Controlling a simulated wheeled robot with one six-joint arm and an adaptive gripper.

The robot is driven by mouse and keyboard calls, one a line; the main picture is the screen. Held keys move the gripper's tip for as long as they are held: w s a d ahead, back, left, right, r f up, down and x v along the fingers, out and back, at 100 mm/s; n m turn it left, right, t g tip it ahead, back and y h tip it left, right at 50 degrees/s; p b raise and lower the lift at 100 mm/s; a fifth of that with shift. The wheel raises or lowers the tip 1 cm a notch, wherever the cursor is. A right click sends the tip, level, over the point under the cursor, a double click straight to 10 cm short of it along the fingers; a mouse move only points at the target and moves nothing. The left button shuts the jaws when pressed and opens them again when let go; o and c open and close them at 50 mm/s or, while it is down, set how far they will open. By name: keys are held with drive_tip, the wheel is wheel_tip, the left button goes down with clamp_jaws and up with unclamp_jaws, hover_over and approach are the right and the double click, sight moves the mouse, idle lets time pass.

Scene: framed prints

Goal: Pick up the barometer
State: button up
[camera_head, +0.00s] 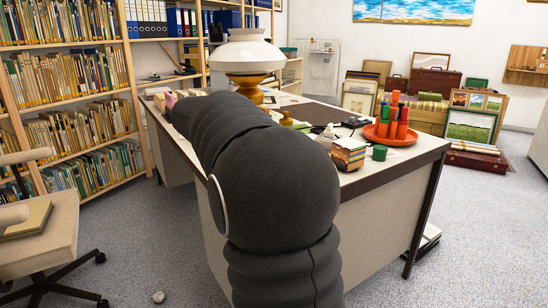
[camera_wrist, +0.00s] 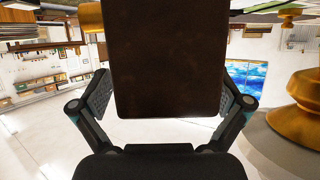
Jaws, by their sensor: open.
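In the wrist view a large dark brown flat-faced thing (camera_wrist: 167,60) with rounded lower corners fills the middle, very close to the camera. It may be the barometer, but no dial or face shows, so I cannot tell. My gripper (camera_wrist: 166,90) is open, with one finger on each side of the brown thing. The left finger stands apart from it; on the right the brown edge overlaps the finger in the picture, and I cannot tell whether they touch. In the head view my dark arm reaches over the desk (camera_head: 352,190) and hides the gripper. I cannot make out a barometer there.
A lamp (camera_head: 247,52) with a white shade stands on the desk; its brass base (camera_wrist: 296,112) is close on the right in the wrist view. An orange tray (camera_head: 409,139) with orange cylinders, a patterned box (camera_head: 348,154) and a green jar (camera_head: 379,153) stand at the desk's right end.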

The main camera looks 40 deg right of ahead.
drive_tip(key=shift+d+f, duration=0.1)
drive_tip(key=shift+d, duration=0.15)
drive_tip(key=shift+s, duration=0.1)
drive_tip(key=c, duration=1.8)
drive_tip(key=shift+c, duration=0.2)
